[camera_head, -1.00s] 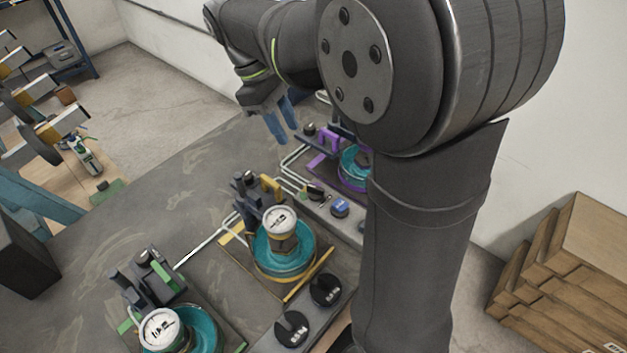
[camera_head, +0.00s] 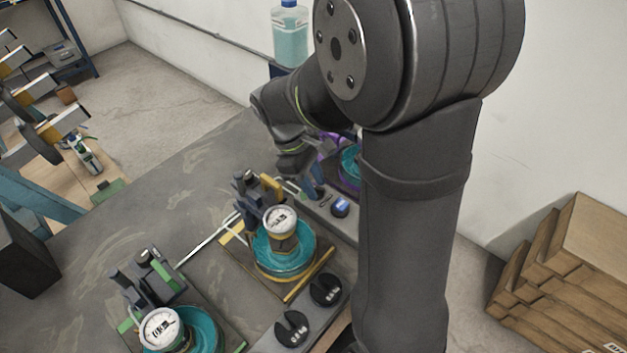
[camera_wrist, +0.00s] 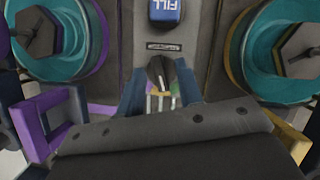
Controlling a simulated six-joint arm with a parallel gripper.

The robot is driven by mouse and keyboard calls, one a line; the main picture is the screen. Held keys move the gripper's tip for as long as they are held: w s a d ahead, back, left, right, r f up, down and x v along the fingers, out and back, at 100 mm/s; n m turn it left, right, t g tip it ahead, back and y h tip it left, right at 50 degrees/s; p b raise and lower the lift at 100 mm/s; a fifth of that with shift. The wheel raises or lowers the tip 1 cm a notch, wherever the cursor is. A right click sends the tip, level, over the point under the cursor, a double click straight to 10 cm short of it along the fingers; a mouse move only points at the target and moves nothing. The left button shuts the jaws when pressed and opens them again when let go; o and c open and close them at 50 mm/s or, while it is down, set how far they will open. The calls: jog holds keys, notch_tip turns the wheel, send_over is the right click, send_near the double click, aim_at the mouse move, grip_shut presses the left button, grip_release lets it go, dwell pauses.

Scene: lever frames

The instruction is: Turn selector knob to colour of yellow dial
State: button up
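The selector knob (camera_wrist: 157,72) is dark and sits on the grey panel, with coloured lines below it in the wrist view; I cannot tell which line it points to. My gripper (camera_wrist: 160,92) has its two blue fingers apart, one on each side of the knob; contact is not clear. In the head view my gripper (camera_head: 316,190) is low over the panel and hides the knob. The yellow-framed station's white-faced dial (camera_head: 281,219) stands on a teal base. The green station's dial (camera_head: 161,329) is nearer the camera. I cannot read either scale.
A blue FILL button (camera_wrist: 165,11) is just beyond the knob. A yellow bracket (camera_head: 271,186) and a purple bracket (camera_wrist: 38,122) flank my gripper.

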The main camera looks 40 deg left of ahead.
grip_shut()
jog(key=shift+w+m+g, duration=0.1)
jog(key=shift+m+g, duration=0.6)
jog(key=shift+m, duration=1.1)
grip_release()
jog(key=shift+r, duration=0.15)
jog(key=v, duration=1.7)
jog(key=shift+a, duration=0.15)
